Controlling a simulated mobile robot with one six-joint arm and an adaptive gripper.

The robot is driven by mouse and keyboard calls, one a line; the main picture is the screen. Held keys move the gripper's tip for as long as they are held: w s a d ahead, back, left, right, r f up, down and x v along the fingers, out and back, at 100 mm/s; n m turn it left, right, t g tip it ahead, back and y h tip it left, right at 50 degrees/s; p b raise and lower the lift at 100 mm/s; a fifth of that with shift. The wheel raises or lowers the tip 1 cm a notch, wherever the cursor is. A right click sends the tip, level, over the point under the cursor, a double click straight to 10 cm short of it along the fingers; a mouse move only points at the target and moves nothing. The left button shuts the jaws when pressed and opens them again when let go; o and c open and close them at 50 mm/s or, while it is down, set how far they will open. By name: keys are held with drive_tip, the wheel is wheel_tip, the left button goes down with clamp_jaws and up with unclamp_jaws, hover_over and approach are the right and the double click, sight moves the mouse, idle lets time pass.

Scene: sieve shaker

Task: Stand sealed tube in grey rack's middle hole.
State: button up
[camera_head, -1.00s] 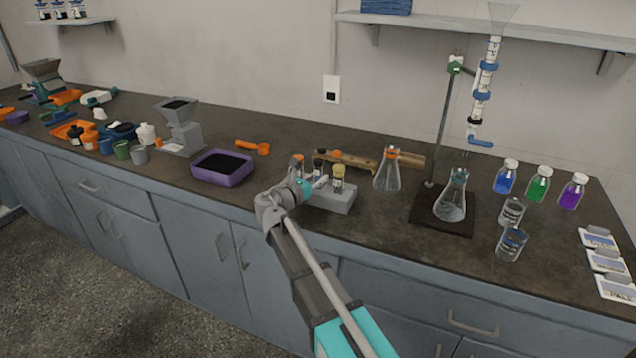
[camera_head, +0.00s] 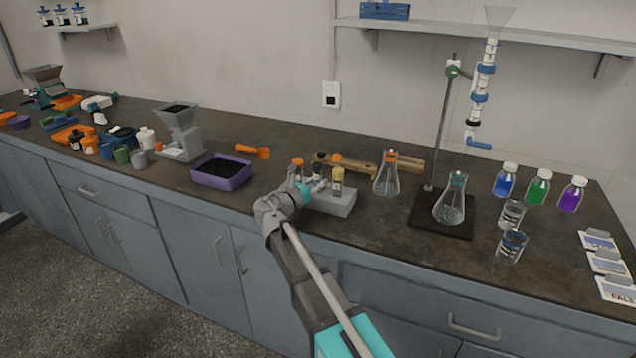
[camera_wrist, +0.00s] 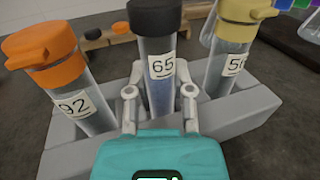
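The grey rack (camera_wrist: 245,112) holds an orange-capped tube marked 92 (camera_wrist: 88,112) on the left and a yellow-capped tube (camera_wrist: 228,70) on the right. A black-capped tube marked 65 (camera_wrist: 160,68) stands upright between them at the middle hole. Its lower end is hidden by my gripper, so I cannot tell how deep it sits. My gripper (camera_wrist: 160,90) has one finger on each side of this tube and appears shut on it. In the head view, my gripper (camera_head: 312,188) is at the front of the grey rack (camera_head: 335,203).
A wooden rack (camera_head: 405,162) lies behind the grey rack. An orange-collared flask (camera_head: 386,182) and a burette stand (camera_head: 442,130) are to the right. A purple tray (camera_head: 222,180) is to the left. Bare counter lies between this tray and the rack.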

drive_tip(key=o, duration=0.4)
drive_tip(key=shift+s+d+f, duration=0.25)
drive_tip(key=shift+s+f, duration=0.2)
drive_tip(key=shift+f, duration=0.05)
drive_tip(key=shift+s, duration=0.1)
drive_tip(key=shift+r, duration=0.15)
drive_tip(key=shift+w+p, duration=0.25)
drive_tip(key=shift+p, duration=0.15)
drive_tip(key=shift+a+r+p, duration=0.1)
drive_tip(key=shift+r+p, duration=0.2)
drive_tip(key=shift+r, duration=0.05)
drive_tip(key=v, duration=1.1)
drive_tip(key=shift+a+r, duration=0.2)
drive_tip(key=shift+a, duration=0.2)
